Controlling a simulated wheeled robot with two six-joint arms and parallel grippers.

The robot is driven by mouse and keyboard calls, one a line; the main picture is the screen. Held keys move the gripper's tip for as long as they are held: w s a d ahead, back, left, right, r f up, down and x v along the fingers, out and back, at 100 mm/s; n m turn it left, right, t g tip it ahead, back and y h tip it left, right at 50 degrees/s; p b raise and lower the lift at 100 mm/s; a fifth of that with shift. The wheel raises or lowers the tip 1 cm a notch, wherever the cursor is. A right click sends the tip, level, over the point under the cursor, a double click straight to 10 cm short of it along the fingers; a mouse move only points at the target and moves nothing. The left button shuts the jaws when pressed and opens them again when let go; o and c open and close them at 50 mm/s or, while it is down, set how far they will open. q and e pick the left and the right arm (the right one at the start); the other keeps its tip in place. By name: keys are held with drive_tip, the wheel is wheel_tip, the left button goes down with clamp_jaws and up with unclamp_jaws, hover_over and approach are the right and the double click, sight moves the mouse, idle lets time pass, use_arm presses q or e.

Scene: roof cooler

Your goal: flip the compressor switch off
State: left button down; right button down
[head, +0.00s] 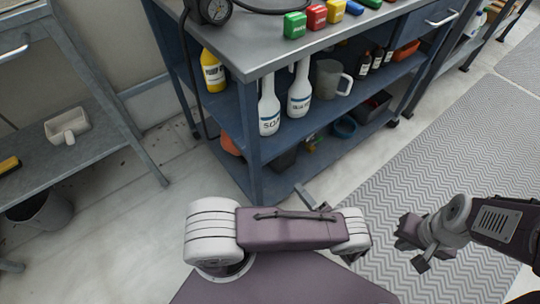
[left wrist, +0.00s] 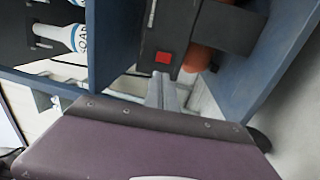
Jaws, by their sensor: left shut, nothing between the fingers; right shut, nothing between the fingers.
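A dark box with a small red square (left wrist: 162,57) shows in the left wrist view, inside the blue shelf unit. The red square may be the compressor switch; its position cannot be told. An orange rounded body (left wrist: 197,58) is beside the box, and an orange shape also shows on the bottom shelf in the head view (head: 230,144). My left gripper (head: 307,196) is shut and empty in front of the unit; its fingertips (left wrist: 158,85) appear just below the red square, contact unclear. My right gripper (head: 411,240) is shut and empty over the patterned mat.
The blue workbench (head: 253,130) holds white spray bottles (head: 269,108), a yellow bottle (head: 212,72) and a grey jug (head: 328,77). Coloured blocks (head: 316,16) and a gauge (head: 215,10) are on top. A grey side table (head: 90,145) stands left. The mat (head: 440,150) is clear.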

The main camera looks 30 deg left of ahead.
use_arm(q)
drive_tip(key=b+x, duration=0.2)
drive_tip(key=x, duration=1.2)
drive_tip(key=shift+b, duration=0.35)
drive_tip(key=shift+s+r, duration=0.1)
